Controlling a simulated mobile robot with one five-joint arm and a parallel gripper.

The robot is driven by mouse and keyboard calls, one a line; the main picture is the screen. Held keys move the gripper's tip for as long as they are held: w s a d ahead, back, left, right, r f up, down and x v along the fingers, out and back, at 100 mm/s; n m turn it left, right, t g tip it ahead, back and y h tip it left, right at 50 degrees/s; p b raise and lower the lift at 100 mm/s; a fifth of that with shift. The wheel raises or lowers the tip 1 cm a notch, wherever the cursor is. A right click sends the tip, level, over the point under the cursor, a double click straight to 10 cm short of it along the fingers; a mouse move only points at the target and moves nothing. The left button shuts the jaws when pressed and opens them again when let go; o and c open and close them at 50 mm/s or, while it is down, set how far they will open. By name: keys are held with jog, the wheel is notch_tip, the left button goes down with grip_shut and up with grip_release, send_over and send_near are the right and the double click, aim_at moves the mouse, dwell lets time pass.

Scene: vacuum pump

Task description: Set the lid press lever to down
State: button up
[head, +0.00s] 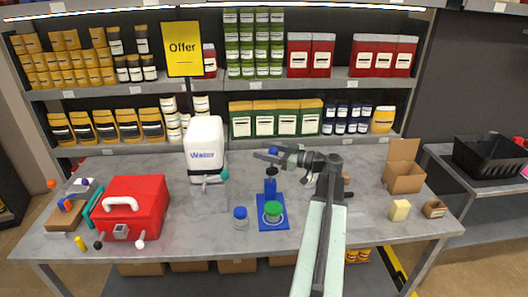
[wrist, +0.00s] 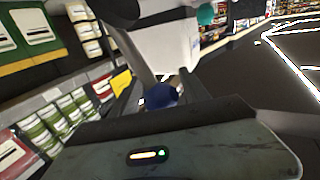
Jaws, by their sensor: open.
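A blue press with a flat blue base (head: 262,223) stands at the middle of the table, with an upright blue post (head: 270,187). A dark knob (head: 271,171) shows just above the post. A jar with a green lid (head: 272,208) stands on the base. My gripper (head: 268,154) is open, pointing left above the post. A round blue knob (head: 273,150) shows at its fingers. In the wrist view a dark blue knob (wrist: 160,95) shows between the fingers, partly hidden by my gripper's body. I cannot tell whether the fingers touch it, nor the lever's exact angle.
A white dispenser (head: 204,140) with a teal tap knob stands left of the press. A blue-lidded jar (head: 240,218) is close to the base's left side. A red box (head: 134,205) is farther left. An open cardboard box (head: 404,178) and a yellow block (head: 400,210) are right.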

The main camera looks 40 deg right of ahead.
grip_shut()
jog(key=shift+a, duration=0.1)
dwell(1.2)
